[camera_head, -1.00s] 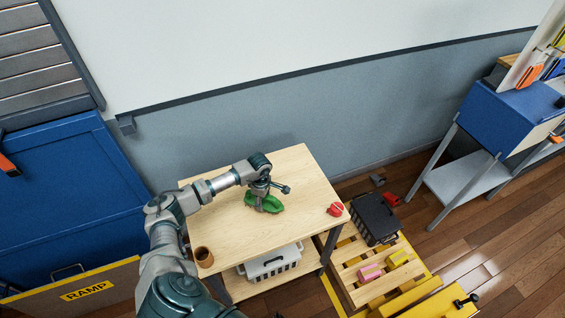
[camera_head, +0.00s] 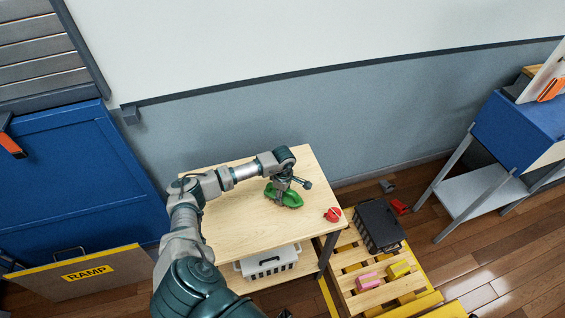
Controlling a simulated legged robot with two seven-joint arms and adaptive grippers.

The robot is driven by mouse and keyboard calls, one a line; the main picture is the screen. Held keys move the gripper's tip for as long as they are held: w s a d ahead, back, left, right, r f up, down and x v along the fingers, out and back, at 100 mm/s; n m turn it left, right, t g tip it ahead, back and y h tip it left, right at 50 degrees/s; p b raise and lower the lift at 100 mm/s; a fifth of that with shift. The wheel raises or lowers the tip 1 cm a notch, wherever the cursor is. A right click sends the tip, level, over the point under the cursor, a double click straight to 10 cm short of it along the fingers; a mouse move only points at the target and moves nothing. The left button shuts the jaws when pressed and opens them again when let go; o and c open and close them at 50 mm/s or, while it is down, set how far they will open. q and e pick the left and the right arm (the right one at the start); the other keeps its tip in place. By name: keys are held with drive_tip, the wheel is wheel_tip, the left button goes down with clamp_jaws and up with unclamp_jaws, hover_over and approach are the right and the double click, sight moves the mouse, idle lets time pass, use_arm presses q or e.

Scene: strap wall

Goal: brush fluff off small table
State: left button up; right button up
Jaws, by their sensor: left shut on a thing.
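The small table (camera_head: 240,233) has a pale wooden top and stands against the grey wall. My left arm reaches over it from the lower left. My left gripper (camera_head: 283,186) points down and is shut on a green thing (camera_head: 292,199), low over or on the tabletop; whether it touches the wood I cannot tell. The green thing looks soft or leaf-shaped, and the gripper hides part of it. A round red thing (camera_head: 332,214) sits near the table's right corner. I cannot make out any fluff. My right gripper is not in view.
A white basket (camera_head: 269,263) stands on the table's lower shelf. To the right, a wooden pallet (camera_head: 345,280) carries a dark crate (camera_head: 379,226) and pink and yellow blocks. A blue-topped stand (camera_head: 505,135) is right.

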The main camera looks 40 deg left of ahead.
use_arm(q)
drive_tip(key=r, duration=0.1)
drive_tip(key=r+p, duration=0.1)
drive_tip(key=shift+s+d+r, duration=0.15)
drive_tip(key=shift+d+r, duration=0.25)
drive_tip(key=shift+a+r+p, duration=0.3)
drive_tip(key=shift+r+p, duration=0.05)
drive_tip(key=shift+a+r+p, duration=0.25)
drive_tip(key=shift+r+p, duration=0.2)
drive_tip(key=shift+r, duration=0.2)
drive_tip(key=shift+d+r+p, duration=0.15)
drive_tip(key=shift+r+p, duration=0.2)
drive_tip(key=shift+r, duration=0.3)
drive_tip(key=shift+d+r+p, duration=0.15)
drive_tip(key=shift+r+p, duration=0.15)
drive_tip(key=shift+r, duration=0.3)
drive_tip(key=shift+d+r, duration=0.2)
drive_tip(key=shift+r, duration=0.2)
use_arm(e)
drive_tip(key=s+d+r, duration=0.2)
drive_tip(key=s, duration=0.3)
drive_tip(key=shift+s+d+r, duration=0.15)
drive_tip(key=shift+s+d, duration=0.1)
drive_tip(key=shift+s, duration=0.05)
use_arm(q)
drive_tip(key=shift+a+f, duration=0.1)
drive_tip(key=shift+a, duration=0.05)
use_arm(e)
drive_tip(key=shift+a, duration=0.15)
